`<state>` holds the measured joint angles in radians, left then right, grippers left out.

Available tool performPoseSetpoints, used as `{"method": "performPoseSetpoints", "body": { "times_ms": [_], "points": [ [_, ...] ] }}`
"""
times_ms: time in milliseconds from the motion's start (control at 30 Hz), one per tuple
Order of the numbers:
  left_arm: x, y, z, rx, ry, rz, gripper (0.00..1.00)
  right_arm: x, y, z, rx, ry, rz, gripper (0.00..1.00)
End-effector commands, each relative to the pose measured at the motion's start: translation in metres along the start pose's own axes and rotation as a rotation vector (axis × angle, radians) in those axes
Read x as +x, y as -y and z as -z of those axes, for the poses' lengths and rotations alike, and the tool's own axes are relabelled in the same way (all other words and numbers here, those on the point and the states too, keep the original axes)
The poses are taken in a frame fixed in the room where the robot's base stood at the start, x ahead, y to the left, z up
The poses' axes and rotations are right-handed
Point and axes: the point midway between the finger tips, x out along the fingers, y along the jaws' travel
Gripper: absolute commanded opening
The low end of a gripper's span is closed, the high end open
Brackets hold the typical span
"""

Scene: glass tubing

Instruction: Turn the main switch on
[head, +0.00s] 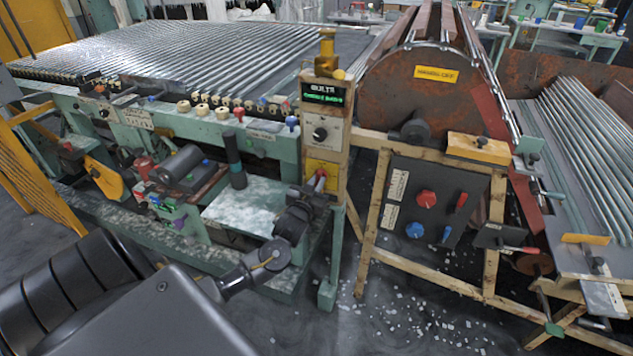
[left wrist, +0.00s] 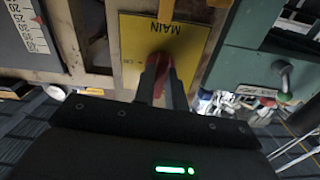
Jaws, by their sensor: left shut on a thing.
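The main switch is a red lever (head: 320,174) on a yellow plate (head: 323,167), low on the wooden control post. In the left wrist view the yellow plate (left wrist: 150,36) shows upside down and reads MAIN, with small lettering at its left. My left gripper (head: 316,189) is at the plate. In the left wrist view its two fingers (left wrist: 162,84) are closed on the red lever (left wrist: 158,93), which is mostly hidden between them. The lever's exact angle cannot be made out. My right gripper is in neither view.
Above the plate are a dial panel (head: 322,133) and a lit green display (head: 323,92). A dark panel (head: 428,205) with red and blue controls stands to the right. A green bench (head: 245,202) lies left of the post. The floor (head: 400,310) below holds scattered shards.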

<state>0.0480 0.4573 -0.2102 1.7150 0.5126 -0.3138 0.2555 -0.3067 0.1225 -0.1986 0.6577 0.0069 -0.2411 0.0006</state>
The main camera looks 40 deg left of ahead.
Motion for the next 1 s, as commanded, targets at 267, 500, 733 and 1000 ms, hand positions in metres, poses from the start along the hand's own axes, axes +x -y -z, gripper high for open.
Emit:
{"method": "performPoseSetpoints", "body": {
  "times_ms": [267,500,733,1000],
  "points": [
    [0.0,0.0,0.005,0.226,0.001,-0.001,0.0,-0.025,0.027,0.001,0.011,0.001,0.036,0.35],
    [0.0,0.0,0.004,0.455,0.0,-0.001,0.0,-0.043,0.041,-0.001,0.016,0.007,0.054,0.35],
    [0.0,0.0,0.004,0.674,0.0,-0.001,0.0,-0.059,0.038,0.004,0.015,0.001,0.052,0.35],
    [0.0,-0.001,0.004,0.93,-0.001,-0.001,0.0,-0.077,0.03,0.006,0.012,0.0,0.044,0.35]
  ]
}}
